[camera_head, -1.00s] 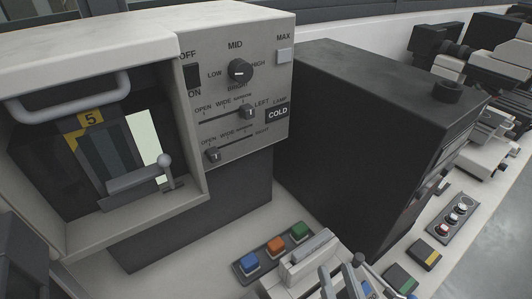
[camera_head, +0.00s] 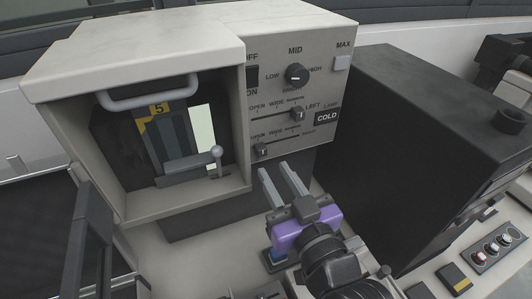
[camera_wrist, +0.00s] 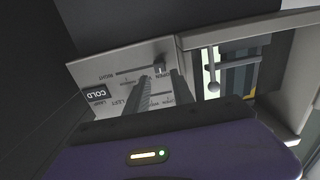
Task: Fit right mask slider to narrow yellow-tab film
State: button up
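The right mask slider knob (camera_head: 261,149) is a small dark block at the left, OPEN end of the lower slot on the grey control panel. In the upside-down wrist view the knob (camera_wrist: 160,68) stands just beyond the fingers. The film (camera_head: 176,140), dark with a yellow tab (camera_head: 160,110) marked 5, sits in the viewing opening. A bright strip (camera_head: 204,125) shows along its right side. My gripper (camera_head: 279,172) has a purple body and two grey fingers apart, with nothing between them. It is below and in front of the panel, apart from the knob.
The left slider knob (camera_head: 297,114) sits above, near the right end of its slot. A lever with a ball top (camera_head: 217,151) stands in the opening's right corner. A large black box (camera_head: 420,140) stands right of my gripper.

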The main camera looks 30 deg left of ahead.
aim_at(263, 154)
jog(key=p+x, duration=0.1)
jog(key=x, duration=0.5)
grip_shut()
dwell(1.4)
